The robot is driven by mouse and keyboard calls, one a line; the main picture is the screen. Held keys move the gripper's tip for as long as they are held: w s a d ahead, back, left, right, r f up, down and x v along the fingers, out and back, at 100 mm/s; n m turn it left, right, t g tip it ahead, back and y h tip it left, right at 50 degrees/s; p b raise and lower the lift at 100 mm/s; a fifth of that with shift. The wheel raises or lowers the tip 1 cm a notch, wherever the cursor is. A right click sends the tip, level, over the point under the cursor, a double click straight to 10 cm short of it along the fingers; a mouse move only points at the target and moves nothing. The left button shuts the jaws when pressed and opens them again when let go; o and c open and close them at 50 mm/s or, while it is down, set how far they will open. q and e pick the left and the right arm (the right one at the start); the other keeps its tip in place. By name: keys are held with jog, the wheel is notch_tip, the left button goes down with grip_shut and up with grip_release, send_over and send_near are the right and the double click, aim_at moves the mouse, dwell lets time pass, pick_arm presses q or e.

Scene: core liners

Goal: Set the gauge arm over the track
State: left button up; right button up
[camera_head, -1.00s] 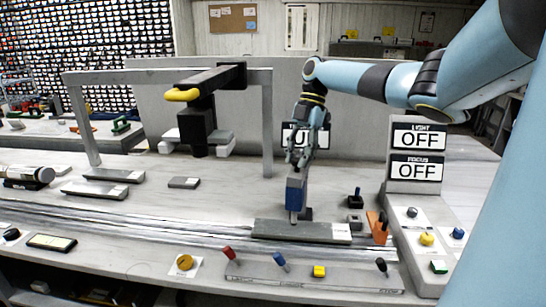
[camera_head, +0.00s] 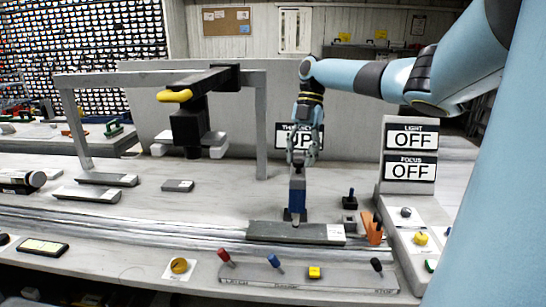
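A black arm with a yellow handle (camera_head: 175,96) hangs from a grey gantry frame (camera_head: 262,130), with a dark block (camera_head: 190,127) under it. I cannot tell for certain whether this is the gauge arm. My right gripper (camera_head: 300,160) points down at the centre. A dark blue upright piece (camera_head: 297,197) with a pale lower tip is directly below its fingers, over a long grey block (camera_head: 270,231) by the metal track (camera_head: 150,228). The fingers overlap, so their grip on the blue piece is unclear. My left gripper is out of view.
A sign (camera_head: 299,142) behind my gripper reads UP. The light sign (camera_head: 411,137) and focus sign (camera_head: 411,167) read OFF. An orange piece (camera_head: 373,229) and a small black-handled part (camera_head: 350,199) stand right of the block. A lever panel (camera_head: 300,280) lies in front.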

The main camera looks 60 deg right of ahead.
jog(key=shift+o, duration=1)
jog(key=shift+s+f, duration=0.1)
jog(key=shift+f, duration=0.05)
jog(key=v, duration=1.2)
